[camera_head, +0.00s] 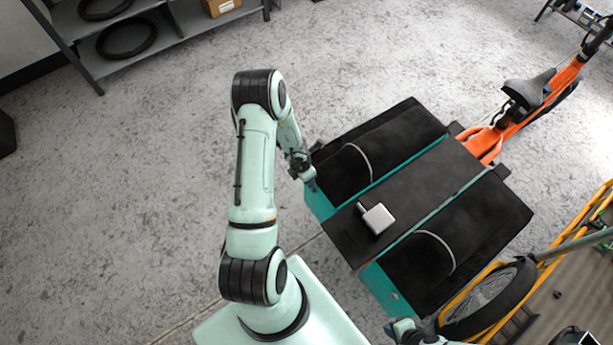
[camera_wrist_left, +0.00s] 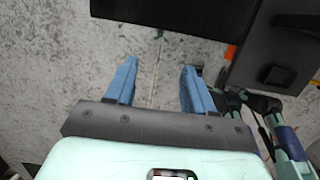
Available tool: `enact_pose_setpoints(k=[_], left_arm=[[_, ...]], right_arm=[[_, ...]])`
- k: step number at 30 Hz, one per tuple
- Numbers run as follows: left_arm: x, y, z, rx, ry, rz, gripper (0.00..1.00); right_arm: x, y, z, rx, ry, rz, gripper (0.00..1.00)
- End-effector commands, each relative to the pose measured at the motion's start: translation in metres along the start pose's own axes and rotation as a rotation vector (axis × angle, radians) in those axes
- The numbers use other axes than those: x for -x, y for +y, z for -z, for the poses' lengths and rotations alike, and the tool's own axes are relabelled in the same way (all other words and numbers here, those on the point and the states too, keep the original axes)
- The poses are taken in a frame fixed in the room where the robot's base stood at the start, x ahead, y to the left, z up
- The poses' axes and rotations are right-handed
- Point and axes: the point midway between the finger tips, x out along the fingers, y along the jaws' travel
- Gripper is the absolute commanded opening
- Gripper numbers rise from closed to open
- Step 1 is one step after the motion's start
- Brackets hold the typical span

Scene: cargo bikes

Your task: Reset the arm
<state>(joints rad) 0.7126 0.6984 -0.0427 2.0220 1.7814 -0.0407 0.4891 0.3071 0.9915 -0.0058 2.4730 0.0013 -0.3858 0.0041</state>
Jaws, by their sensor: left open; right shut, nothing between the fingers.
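A cargo bike's black-topped box (camera_head: 463,233) stands right of the arm, with a small silver block (camera_head: 378,219) on its middle panel. An orange bike frame (camera_head: 484,143) and a yellow bike (camera_head: 562,245) lie farther right. A shelf (camera_head: 185,35) stands at top left.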

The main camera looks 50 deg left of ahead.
Motion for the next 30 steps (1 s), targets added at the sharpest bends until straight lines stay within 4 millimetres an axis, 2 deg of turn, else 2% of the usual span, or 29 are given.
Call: enact_pose_setpoints(k=[13, 17, 20, 23, 30], left_arm=[[-0.001, 0.0, 0.001, -0.001, 0.001, 0.0, 0.53], [-0.004, -0.012, 0.004, -0.08, 0.018, 0.016, 0.53], [-0.012, -0.039, 0.013, -0.292, 0.057, 0.055, 0.53], [-0.02, -0.078, 0.026, -0.63, 0.095, 0.111, 0.53], [-0.029, -0.167, 0.057, -1.55, 0.06, 0.241, 0.53]], right_arm=[[-0.001, 0.001, -0.001, 0.0, -0.001, 0.0, 0.0], [-0.001, 0.001, -0.001, 0.0, -0.001, 0.0, 0.0], [-0.001, 0.001, -0.001, 0.0, -0.001, 0.0, 0.0], [-0.001, 0.001, -0.001, 0.0, -0.001, 0.0, 0.0], [-0.001, 0.001, -0.001, 0.0, -0.001, 0.0, 0.0]])
